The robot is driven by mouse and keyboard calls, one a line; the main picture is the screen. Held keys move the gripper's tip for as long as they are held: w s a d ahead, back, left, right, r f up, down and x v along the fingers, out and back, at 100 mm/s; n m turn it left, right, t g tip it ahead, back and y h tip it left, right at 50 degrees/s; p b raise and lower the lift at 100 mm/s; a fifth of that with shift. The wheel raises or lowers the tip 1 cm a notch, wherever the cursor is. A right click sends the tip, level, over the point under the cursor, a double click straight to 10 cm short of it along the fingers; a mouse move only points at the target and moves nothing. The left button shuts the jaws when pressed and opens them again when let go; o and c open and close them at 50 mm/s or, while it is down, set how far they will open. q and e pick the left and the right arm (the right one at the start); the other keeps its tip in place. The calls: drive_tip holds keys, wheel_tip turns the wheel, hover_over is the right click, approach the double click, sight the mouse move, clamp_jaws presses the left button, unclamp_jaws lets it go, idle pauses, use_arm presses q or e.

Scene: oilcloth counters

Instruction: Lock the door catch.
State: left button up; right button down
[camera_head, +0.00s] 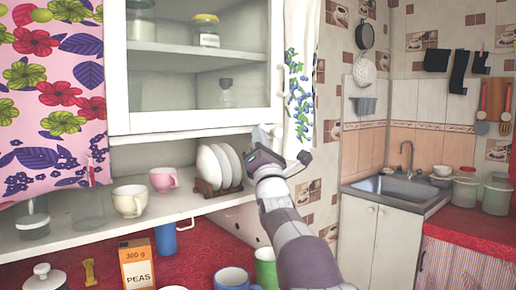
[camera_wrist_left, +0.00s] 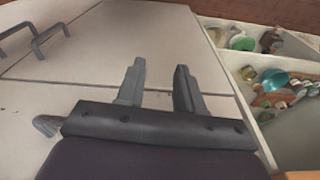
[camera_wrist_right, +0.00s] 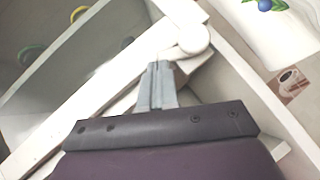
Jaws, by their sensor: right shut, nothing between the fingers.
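The glass-fronted cabinet door (camera_head: 198,124) appears shut, with a white handle (camera_head: 281,80) on its right side. A white rounded catch (camera_wrist_right: 193,38) sits at the frame's edge in the right wrist view, joined to a pale bar. My right gripper (camera_wrist_right: 158,72) is shut and empty, its fingertips just below the catch; I cannot tell whether they touch it. In the head view my right gripper (camera_head: 268,146) is at the door's lower right corner. My left gripper (camera_wrist_left: 158,85) is open and empty, facing cupboard fronts, outside the head view.
Plates in a rack (camera_head: 213,170), a pink cup (camera_head: 162,179) and a cream cup (camera_head: 129,201) stand on the open shelf below the door. A floral curtain (camera_head: 299,95) hangs right of it. Mugs and a peas box (camera_head: 137,268) stand on the red counter below.

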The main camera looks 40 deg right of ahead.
drive_tip(key=shift+r, duration=0.3)
idle(0.5)
